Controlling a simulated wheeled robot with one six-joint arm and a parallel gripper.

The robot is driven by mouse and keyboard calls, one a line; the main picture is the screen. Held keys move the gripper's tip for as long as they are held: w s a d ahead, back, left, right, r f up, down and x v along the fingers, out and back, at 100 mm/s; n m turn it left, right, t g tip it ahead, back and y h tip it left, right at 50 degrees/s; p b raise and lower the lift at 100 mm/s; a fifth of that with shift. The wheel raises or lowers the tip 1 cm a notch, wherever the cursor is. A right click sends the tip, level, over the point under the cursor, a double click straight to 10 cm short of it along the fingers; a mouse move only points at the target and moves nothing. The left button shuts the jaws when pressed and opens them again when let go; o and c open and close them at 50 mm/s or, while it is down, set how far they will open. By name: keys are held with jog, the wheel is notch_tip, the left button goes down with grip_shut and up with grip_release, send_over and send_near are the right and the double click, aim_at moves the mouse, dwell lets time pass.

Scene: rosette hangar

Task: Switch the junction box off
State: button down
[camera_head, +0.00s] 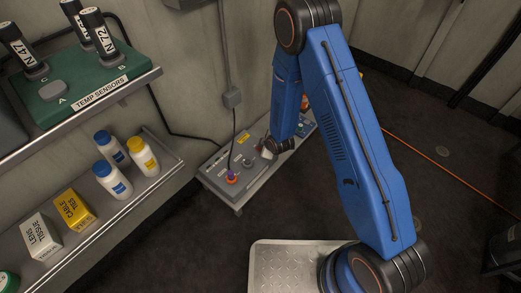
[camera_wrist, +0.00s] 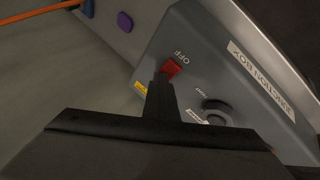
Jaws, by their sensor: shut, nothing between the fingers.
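The grey junction box (camera_head: 213,177) lies on a low shelf against the wall in the head view. In the wrist view, the junction box (camera_wrist: 215,65) fills the right side, with its name label upside down. A red switch (camera_wrist: 172,69) sits on its face beside the word OFF. My gripper (camera_wrist: 162,80) is shut and empty, its fingertips right at the red switch and overlapping its lower edge. I cannot tell whether they touch it. A round black part (camera_wrist: 216,110) is on the box to the right of the fingers. In the head view my arm hides part of the box's right end.
Shelves at the left hold bottles (camera_head: 113,180), small cartons (camera_head: 73,208) and a green sensor rack (camera_head: 60,92). An orange cable (camera_head: 440,160) crosses the floor at right.

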jog(key=shift+s+d, duration=0.1)
jog(key=shift+s, duration=0.05)
jog(key=shift+w+a+r, duration=0.1)
jog(key=shift+a+r, duration=0.05)
jog(key=shift+r, duration=0.7)
jog(key=shift+w+a+r, duration=0.1)
jog(key=shift+r, duration=0.75)
jog(key=shift+w+a+r, duration=0.1)
jog(key=shift+a+r, duration=0.05)
jog(key=shift+r, duration=0.7)
